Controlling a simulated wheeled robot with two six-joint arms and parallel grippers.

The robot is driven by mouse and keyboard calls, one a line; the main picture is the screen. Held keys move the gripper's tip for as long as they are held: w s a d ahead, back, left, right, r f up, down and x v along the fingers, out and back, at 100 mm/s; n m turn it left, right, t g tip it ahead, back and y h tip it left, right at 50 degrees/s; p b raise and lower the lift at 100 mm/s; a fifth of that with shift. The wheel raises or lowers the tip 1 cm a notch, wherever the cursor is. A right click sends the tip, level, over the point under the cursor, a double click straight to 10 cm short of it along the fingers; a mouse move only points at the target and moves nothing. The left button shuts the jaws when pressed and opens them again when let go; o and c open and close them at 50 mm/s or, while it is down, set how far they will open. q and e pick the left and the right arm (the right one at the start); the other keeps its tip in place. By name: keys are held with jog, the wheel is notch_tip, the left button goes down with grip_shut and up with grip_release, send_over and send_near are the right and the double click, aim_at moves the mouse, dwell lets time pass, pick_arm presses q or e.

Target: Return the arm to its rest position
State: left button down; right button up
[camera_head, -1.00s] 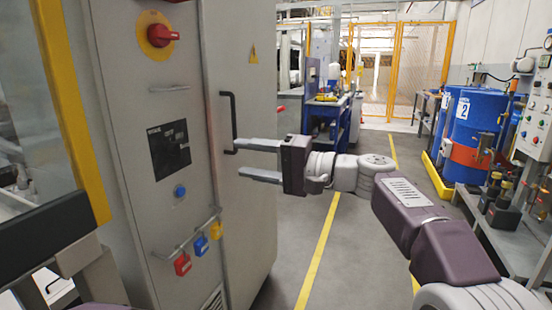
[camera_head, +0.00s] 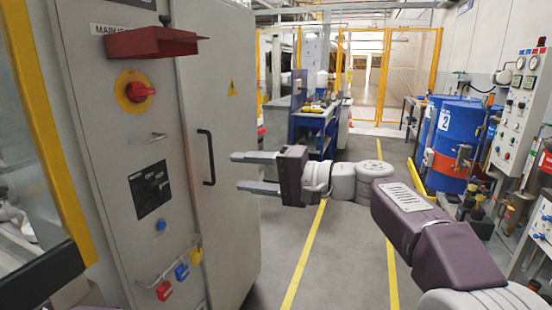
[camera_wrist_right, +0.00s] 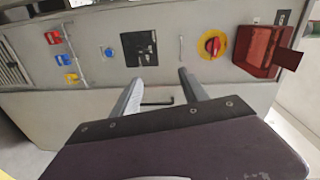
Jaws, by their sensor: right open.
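My right arm (camera_head: 415,215) reaches in from the lower right in the head view. Its gripper (camera_head: 256,172) is open and empty, with its two fingers pointing left toward the grey cabinet (camera_head: 110,120). The fingertips are to the right of the black door handle (camera_head: 208,158) and appear apart from it. In the right wrist view the open fingers (camera_wrist_right: 158,90) point at the cabinet front, and the handle (camera_wrist_right: 160,102) shows between them. My left gripper does not show.
The cabinet carries a red rotary switch (camera_head: 138,91) on a yellow plate, a red box (camera_head: 150,42), and hanging padlocks (camera_head: 181,271). A blue workbench (camera_head: 318,125) stands behind the gripper. Blue drums (camera_head: 458,140) stand at the right. The floor between is clear.

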pick_arm(q)
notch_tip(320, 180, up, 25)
jog(key=p, duration=2.2)
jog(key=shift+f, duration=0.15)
pick_arm(e)
jog(key=s+d+f+n+g+h, duration=0.1)
jog(key=s+d+f+g+h, duration=0.1)
jog(key=s+d+f+h, duration=0.6)
jog(key=s+d+f+n+g+h, duration=0.1)
jog(key=s+d+f+g+h, duration=0.2)
jog(key=s+d+f+h, duration=0.4)
jog(key=s+d+f, duration=0.1)
jog(key=s+d, duration=0.1)
jog(key=d, duration=0.2)
jog(key=s+d+f, duration=0.2)
jog(key=s+d, duration=0.1)
jog(key=d, duration=0.2)
jog(key=shift+s+f+h, duration=0.25)
jog(key=shift+s+h, duration=0.05)
jog(key=shift+h, duration=0.1)
jog(key=shift+a, duration=0.1)
